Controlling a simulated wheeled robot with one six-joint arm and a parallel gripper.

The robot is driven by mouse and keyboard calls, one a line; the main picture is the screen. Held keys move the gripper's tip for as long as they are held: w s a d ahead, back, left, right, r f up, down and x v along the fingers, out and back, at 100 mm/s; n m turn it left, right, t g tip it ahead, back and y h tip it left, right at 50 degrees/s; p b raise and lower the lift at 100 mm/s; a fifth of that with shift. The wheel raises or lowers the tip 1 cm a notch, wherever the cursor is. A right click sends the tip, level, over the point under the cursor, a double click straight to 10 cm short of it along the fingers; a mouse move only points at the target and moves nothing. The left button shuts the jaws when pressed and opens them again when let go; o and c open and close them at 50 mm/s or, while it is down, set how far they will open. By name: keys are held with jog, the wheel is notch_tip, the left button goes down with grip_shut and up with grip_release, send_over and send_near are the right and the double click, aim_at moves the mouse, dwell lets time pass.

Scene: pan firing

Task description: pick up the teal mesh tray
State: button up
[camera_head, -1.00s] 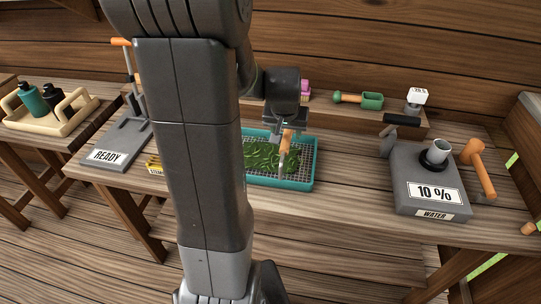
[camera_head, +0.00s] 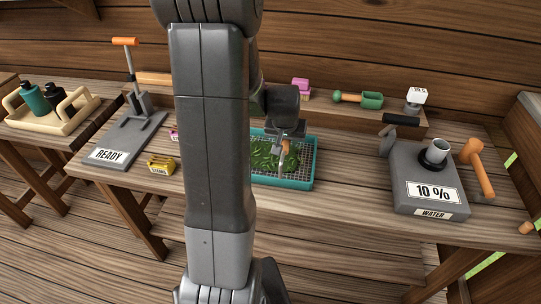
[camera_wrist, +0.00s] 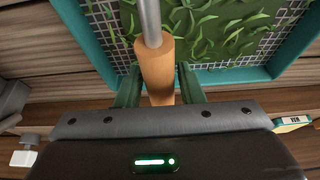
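The teal mesh tray (camera_head: 311,172) lies on the middle of the bench, with green leaves (camera_head: 270,155) spread over its mesh. In the wrist view its teal rim (camera_wrist: 224,76) runs across the picture, just beyond the fingertips. My gripper (camera_head: 285,142) is over the tray's right half, pointing down. It is shut on an orange handle (camera_wrist: 156,70) with a grey metal rod (camera_wrist: 150,22), which reaches out over the tray. The rod's far end is cut off in the wrist view. My arm hides the tray's left side in the head view.
A grey water unit (camera_head: 405,175) with an orange mallet-like handle stands to the right. A grey press stand (camera_head: 115,140) and a yellow box (camera_head: 161,165) are to the left. A rear shelf holds a green scoop (camera_head: 371,100). Bare bench lies right of the tray.

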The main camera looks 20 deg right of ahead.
grip_shut()
